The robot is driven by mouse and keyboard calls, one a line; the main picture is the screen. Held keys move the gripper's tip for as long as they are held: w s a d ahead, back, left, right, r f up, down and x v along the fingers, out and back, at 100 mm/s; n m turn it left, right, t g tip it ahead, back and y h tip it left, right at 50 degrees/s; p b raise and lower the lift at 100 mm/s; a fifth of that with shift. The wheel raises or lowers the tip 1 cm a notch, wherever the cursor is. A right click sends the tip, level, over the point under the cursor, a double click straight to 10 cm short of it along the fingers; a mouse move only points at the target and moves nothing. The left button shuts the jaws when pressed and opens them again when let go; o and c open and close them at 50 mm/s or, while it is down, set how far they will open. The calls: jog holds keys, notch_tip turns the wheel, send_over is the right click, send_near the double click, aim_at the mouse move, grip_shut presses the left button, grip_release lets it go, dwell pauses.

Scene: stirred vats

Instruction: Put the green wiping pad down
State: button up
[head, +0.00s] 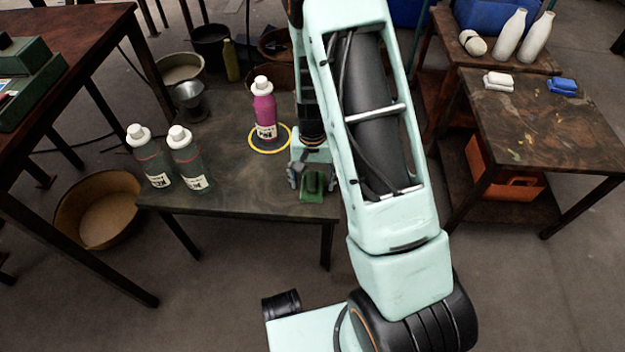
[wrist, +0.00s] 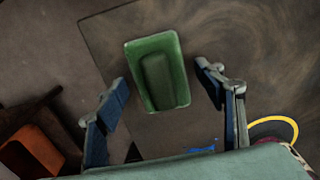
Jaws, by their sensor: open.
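The green wiping pad (head: 313,186) lies near the front edge of the low dark table (head: 240,199), with a raised darker green grip on its top. In the wrist view the pad (wrist: 172,96) sits between the two fingers of my gripper (wrist: 163,92), with a visible gap on each side. My gripper (head: 312,176) is open right at the pad in the head view. I cannot tell the exact height of the fingers over the table.
A pink bottle (head: 264,112) stands in a yellow ring (head: 284,147) behind the pad. Two clear bottles (head: 190,158) and a metal funnel (head: 188,97) are on the table's left. A right-hand table (head: 545,130) holds a white pad (head: 498,81) and blue pad (head: 562,86).

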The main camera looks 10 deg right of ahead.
aim_at(313, 180)
notch_tip(313, 180, up, 12)
jog(key=p, duration=0.5)
jog(key=shift+r, duration=0.15)
